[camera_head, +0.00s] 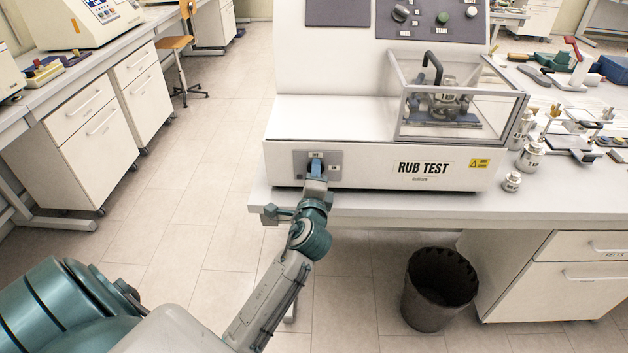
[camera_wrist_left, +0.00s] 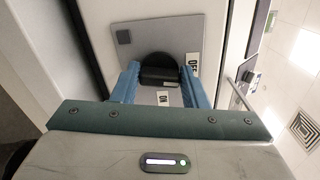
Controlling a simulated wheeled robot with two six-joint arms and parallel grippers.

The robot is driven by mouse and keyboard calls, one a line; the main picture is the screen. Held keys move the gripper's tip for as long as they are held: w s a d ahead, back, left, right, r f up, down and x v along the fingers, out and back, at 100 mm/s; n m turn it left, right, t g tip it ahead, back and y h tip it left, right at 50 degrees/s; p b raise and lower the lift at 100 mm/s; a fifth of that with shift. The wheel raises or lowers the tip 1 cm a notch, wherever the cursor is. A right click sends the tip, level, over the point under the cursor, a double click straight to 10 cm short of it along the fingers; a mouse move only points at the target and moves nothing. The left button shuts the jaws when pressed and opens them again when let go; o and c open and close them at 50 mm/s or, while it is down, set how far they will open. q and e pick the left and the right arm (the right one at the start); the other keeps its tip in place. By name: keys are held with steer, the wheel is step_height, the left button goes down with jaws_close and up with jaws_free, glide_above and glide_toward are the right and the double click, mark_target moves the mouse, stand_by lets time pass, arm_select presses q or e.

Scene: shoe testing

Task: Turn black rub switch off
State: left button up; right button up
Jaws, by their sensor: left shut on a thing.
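The black rub switch (camera_wrist_left: 157,68) is a round knob with a raised grip bar, on a grey plate (camera_wrist_left: 133,37) on the front of the white rub test machine. My left gripper (camera_head: 316,167) reaches the plate (camera_head: 299,165) at the machine's lower left. In the left wrist view its blue fingers (camera_wrist_left: 157,80) sit on both sides of the grip bar, shut on it. The OFF label (camera_wrist_left: 193,66) is beside the knob near one finger, and the ON label (camera_wrist_left: 163,99) lies between the fingers. In the head view the gripper hides the knob. My right gripper is not in view.
The machine (camera_head: 370,165) stands on a white bench (camera_head: 400,208), with a clear guard box (camera_head: 457,102) on top. Metal weights (camera_head: 530,156) stand to its right. A dark bin (camera_head: 438,289) is on the floor below. The floor to the left is clear.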

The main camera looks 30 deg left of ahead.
arm_select(q)
steer(key=shift+f+n+b, duration=0.15)
steer(key=shift+n+b, duration=0.3)
steer(key=shift+n, duration=0.45)
steer(key=o, duration=0.9)
steer(key=shift+o, duration=0.2)
